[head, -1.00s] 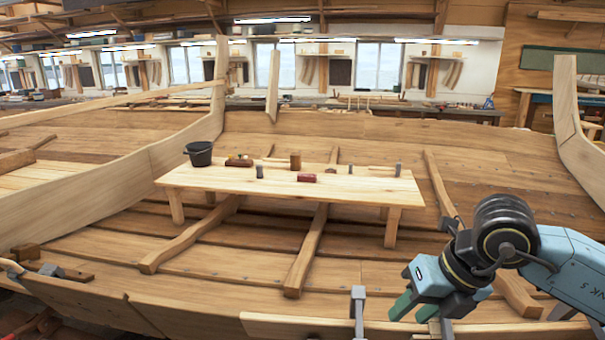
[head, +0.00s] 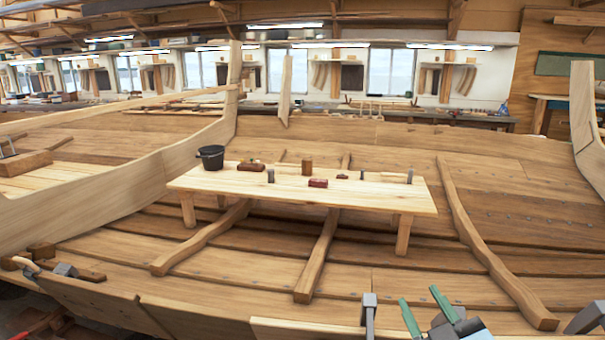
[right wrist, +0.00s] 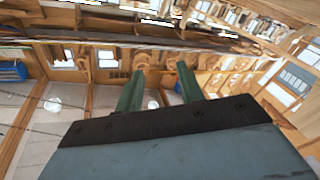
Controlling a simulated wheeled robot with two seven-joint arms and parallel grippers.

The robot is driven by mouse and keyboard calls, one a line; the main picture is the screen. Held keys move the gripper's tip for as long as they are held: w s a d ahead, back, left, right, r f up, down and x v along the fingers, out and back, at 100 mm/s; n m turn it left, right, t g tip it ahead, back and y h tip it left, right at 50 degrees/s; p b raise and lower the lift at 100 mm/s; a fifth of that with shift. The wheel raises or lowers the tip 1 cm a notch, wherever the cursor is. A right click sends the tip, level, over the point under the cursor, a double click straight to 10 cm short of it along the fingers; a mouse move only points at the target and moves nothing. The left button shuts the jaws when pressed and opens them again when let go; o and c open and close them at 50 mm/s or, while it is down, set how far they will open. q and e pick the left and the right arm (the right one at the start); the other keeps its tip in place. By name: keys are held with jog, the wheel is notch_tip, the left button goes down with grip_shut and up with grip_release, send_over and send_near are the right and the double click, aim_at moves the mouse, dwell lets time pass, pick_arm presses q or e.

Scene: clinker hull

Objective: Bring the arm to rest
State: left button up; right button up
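My right gripper (head: 418,296) shows at the bottom edge of the head view, right of centre. Its two green fingers point up and stand apart, with nothing between them. In the right wrist view the same fingers (right wrist: 160,70) are parted and empty, facing the far, tilted workshop. My left gripper is in neither view.
A plank bench (head: 390,194) stands inside the hull beyond my gripper. It carries a black bucket (head: 211,157), a red block (head: 318,183), a wooden cylinder (head: 307,166) and small tools. A grey clamp (head: 369,312) stands at the hull edge left of my gripper.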

jog(key=s+d+f+m+g+h, duration=0.15)
jog(key=s+f+g, duration=0.25)
jog(key=f, duration=0.4)
jog(key=s+d+f+m+g+h, duration=0.1)
jog(key=s+d+f+m+g, duration=0.15)
jog(key=s+f+g, duration=0.4)
jog(key=s+f+g+y, duration=0.1)
jog(key=s+f+g, duration=0.4)
jog(key=s+f, duration=0.5)
jog(key=s+f+g+b, duration=0.1)
jog(key=s+f, duration=0.1)
jog(key=f, duration=1.2)
jog(key=s+f+b, duration=0.1)
jog(key=s+f, duration=0.1)
jog(key=f, duration=1.2)
pick_arm(q)
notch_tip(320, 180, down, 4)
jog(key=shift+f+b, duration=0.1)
jog(key=shift+b, duration=1)
pick_arm(e)
jog(key=s+d+f+g, duration=0.1)
jog(key=s+d+f, duration=0.1)
jog(key=s+f, duration=1.3)
jog(key=shift+s+d, duration=0.2)
jog(key=shift+s, duration=0.1)
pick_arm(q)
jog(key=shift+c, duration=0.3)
pick_arm(e)
jog(key=shift+c, duration=0.4)
